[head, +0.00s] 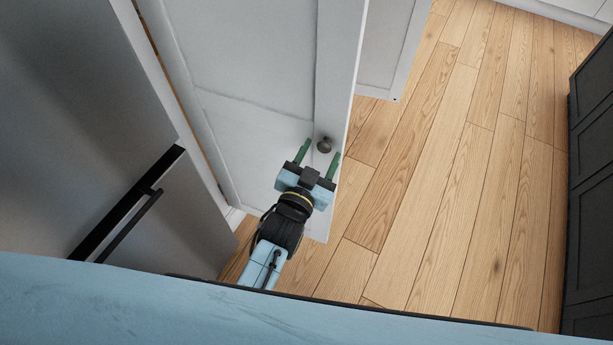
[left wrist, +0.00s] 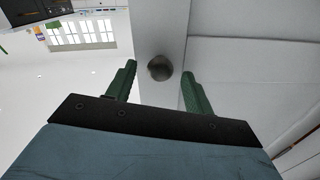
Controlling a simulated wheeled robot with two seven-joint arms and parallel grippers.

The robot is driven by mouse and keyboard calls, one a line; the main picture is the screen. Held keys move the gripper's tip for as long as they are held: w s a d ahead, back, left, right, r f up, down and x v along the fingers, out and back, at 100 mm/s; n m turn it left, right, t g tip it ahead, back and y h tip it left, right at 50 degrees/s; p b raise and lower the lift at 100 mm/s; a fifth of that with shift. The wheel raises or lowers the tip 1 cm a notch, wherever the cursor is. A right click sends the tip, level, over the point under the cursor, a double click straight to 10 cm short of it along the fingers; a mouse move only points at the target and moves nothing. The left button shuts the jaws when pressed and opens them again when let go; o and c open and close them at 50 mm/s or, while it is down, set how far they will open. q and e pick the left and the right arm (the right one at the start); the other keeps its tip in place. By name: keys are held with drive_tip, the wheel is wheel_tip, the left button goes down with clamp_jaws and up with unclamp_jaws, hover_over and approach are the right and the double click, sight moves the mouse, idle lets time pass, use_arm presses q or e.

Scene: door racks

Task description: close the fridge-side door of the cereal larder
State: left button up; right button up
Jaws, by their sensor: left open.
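The fridge-side door (head: 250,95) of the larder is a white panelled door standing open beside the fridge. Its dark round knob (head: 324,145) sits near the door's free edge. My left gripper (head: 321,153) is open, with its green fingers on either side of the knob. In the left wrist view the knob (left wrist: 160,68) lies between the two fingertips, nearer the right finger, and I see no finger closed on it. The door (left wrist: 240,75) fills the right of that view. Whether the fingers touch the door is unclear. My right gripper is not in view.
The grey fridge (head: 80,110) with a black handle (head: 130,205) stands close on the left. A second white door (head: 388,45) shows beyond the first. Dark cabinets (head: 592,180) line the right side. The wooden floor (head: 450,170) between is clear.

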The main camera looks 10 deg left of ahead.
use_arm(q)
drive_tip(key=p+v, duration=0.1)
drive_tip(key=v, duration=1.1)
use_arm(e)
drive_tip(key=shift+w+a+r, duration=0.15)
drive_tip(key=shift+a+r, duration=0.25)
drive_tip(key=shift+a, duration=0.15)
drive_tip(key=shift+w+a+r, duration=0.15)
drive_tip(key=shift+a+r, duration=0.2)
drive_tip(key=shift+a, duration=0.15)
use_arm(q)
drive_tip(key=shift+s, duration=0.1)
